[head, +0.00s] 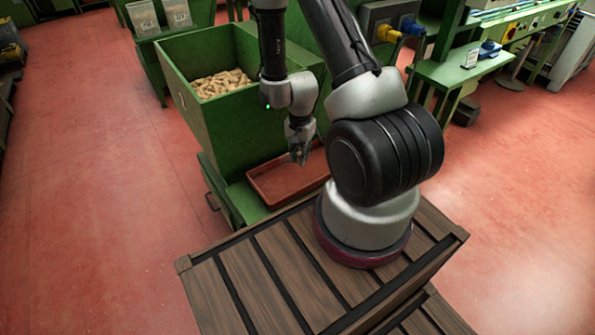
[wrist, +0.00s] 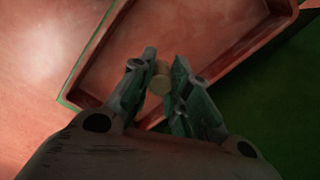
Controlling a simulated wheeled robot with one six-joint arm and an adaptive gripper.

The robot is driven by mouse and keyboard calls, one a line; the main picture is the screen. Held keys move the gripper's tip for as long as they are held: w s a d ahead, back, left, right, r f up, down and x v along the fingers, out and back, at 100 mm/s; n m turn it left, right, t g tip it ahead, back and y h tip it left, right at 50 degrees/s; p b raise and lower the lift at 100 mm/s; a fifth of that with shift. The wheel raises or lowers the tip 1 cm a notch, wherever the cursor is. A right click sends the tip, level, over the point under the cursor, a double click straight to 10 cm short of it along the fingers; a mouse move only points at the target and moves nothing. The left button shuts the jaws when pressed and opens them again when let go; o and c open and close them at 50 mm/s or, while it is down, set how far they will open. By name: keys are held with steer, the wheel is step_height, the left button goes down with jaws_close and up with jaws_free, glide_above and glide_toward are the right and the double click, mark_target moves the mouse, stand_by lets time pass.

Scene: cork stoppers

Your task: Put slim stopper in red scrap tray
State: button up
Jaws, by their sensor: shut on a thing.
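The slim stopper (wrist: 160,80) is a small pale tan cylinder in the wrist view, seen nearly end-on. My gripper (wrist: 160,84) is shut on it, one finger on each side. In the head view my gripper (head: 300,158) hangs above the red scrap tray, and the stopper is too small to make out clearly there. The red scrap tray (head: 272,196) is shallow and rectangular, on a green ledge. Its rim also shows in the wrist view (wrist: 262,40), behind the stopper. No other stopper shows in the visible part of the tray.
A green bin (head: 205,125) with a heap of corks (head: 222,83) stands behind the tray. A green workbench (head: 455,72) is at the right back. Red floor (head: 90,200) lies open at the left.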

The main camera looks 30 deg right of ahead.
mark_target(300, 175)
steer(key=shift+f, duration=2.95)
steer(key=o, duration=0.7)
steer(key=shift+f, duration=0.15)
steer(key=shift+c, duration=0.2)
